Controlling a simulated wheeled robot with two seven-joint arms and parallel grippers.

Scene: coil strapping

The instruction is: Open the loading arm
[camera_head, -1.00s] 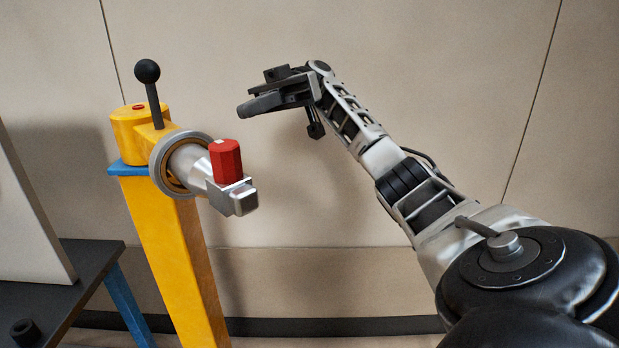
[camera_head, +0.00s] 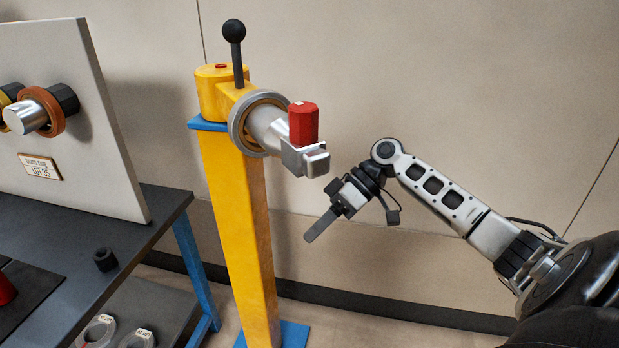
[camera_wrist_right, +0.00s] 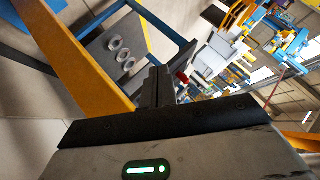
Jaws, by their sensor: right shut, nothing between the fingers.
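The loading arm is a silver shaft (camera_head: 268,127) on top of a yellow post (camera_head: 240,220). It points to the right and ends in a silver block (camera_head: 306,160) with a red knob (camera_head: 303,123) standing on it. A black ball-topped lever (camera_head: 235,50) stands upright on the yellow head. My right gripper (camera_head: 322,220) is shut and empty, below and slightly right of the block, apart from it in the picture. In the right wrist view its fingers (camera_wrist_right: 158,87) are together. My left gripper is not in view.
A dark table (camera_head: 130,250) with blue legs is at the left. It carries a white panel (camera_head: 70,120) with coils on pegs and a small black cylinder (camera_head: 105,259). Rings lie on a lower shelf (camera_head: 170,310). The wall behind the post is bare.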

